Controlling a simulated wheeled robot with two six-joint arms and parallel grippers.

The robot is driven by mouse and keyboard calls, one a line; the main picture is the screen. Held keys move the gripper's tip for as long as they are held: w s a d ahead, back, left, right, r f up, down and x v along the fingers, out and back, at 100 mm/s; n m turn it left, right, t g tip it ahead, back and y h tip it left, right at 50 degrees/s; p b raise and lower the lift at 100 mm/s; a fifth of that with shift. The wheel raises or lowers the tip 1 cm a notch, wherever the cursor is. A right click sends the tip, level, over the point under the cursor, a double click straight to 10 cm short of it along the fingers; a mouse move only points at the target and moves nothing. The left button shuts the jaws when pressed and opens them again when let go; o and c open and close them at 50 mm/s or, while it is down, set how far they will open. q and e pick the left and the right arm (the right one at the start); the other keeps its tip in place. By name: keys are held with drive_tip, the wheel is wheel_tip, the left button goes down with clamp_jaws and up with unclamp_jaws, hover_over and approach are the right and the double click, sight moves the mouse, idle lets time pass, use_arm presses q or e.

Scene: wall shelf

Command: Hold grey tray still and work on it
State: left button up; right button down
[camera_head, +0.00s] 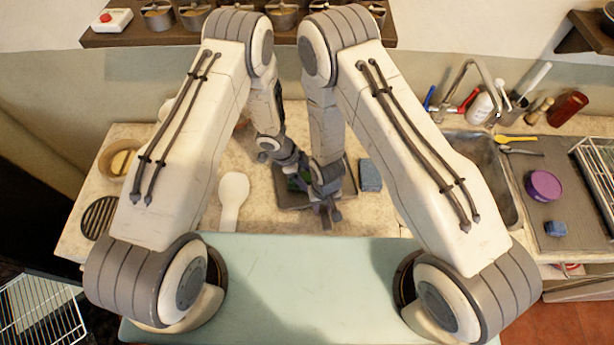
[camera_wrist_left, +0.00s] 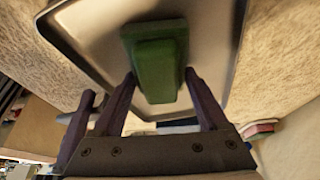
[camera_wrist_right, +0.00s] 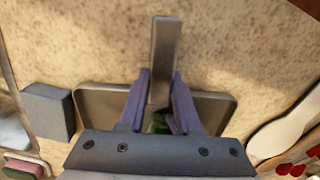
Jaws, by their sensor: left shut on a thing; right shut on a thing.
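The grey tray (camera_head: 285,201) lies on the speckled counter in front of me, partly hidden by my arms. It also shows in the left wrist view (camera_wrist_left: 215,50) and the right wrist view (camera_wrist_right: 100,102). My left gripper (camera_wrist_left: 160,77) is shut on a green block (camera_wrist_left: 153,45) with a raised narrower part, over the tray. The green block shows slightly in the head view (camera_head: 295,184). My right gripper (camera_wrist_right: 160,74) is shut on the tray's flat grey handle (camera_wrist_right: 165,40), which sticks out from the tray's near side.
A blue block (camera_head: 370,175) lies right of the tray, and a white paddle-like spoon (camera_head: 233,195) left of it. A sink (camera_head: 487,165) is further right. A wooden bowl (camera_head: 120,158) stands at left. A shelf (camera_head: 120,35) with several pots hangs behind.

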use_arm(q)
drive_tip(key=shift+r, duration=2.95)
drive_tip(key=shift+r, duration=0.1)
drive_tip(key=shift+r, duration=1.4)
use_arm(e)
drive_tip(key=c, duration=0.5)
unclamp_jaws()
wheel_tip(320, 180, up, 11)
drive_tip(key=shift+f, duration=0.2)
drive_tip(key=shift+r, duration=0.7)
